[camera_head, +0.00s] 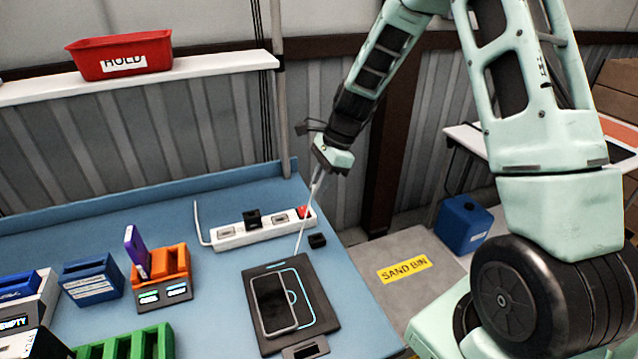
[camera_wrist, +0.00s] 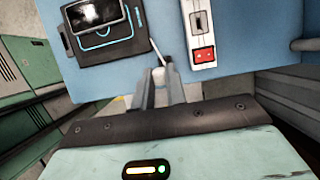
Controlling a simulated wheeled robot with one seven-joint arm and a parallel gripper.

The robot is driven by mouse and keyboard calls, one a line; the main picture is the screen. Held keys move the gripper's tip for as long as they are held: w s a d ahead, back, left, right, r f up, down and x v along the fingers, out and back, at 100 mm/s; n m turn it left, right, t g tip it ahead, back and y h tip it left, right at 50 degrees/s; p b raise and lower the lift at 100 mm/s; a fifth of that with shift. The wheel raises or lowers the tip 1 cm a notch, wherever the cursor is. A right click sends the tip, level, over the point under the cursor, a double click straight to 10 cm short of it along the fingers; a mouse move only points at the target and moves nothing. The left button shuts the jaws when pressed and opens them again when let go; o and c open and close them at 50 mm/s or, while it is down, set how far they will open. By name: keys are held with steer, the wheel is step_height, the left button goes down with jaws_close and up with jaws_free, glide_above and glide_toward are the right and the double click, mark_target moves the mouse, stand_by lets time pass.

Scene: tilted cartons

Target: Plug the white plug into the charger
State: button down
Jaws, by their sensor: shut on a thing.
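A thin white cable (camera_head: 302,232) runs from the plug down toward the black charging pad (camera_head: 325,318). A dark phone (camera_head: 272,306) lies on the pad, which has a light blue outline. A black block (camera_head: 252,219) sits on the white power strip (camera_head: 233,238), and a small black cube (camera_head: 317,241) lies beside the strip. I cannot tell which of these is the charger.
The strip has a red switch (camera_head: 303,211). An orange holder (camera_head: 168,263) with a purple card, blue boxes (camera_head: 92,279) and a green rack (camera_head: 140,343) stand left on the bench. A red HOLD bin (camera_head: 110,48) sits on the shelf. The bench's right edge is near.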

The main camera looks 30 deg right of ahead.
steer(key=shift+f, duration=0.1)
stand_by(0.3)
steer(key=shift+f+b, duration=0.75)
steer(key=shift+f, duration=0.25)
steer(key=w+a+p, duration=0.5)
steer(key=w+a, duration=0.6)
steer(key=a, duration=0.2)
steer(key=shift+w, duration=0.4)
stand_by(1.3)
steer(key=shift+r+p, duration=0.1)
steer(key=shift+p, duration=0.25)
steer(key=shift+f+b, duration=1.4)
steer(key=shift+f, duration=1.15)
steer(key=shift+f+b, duration=0.3)
steer(key=shift+f, duration=0.25)
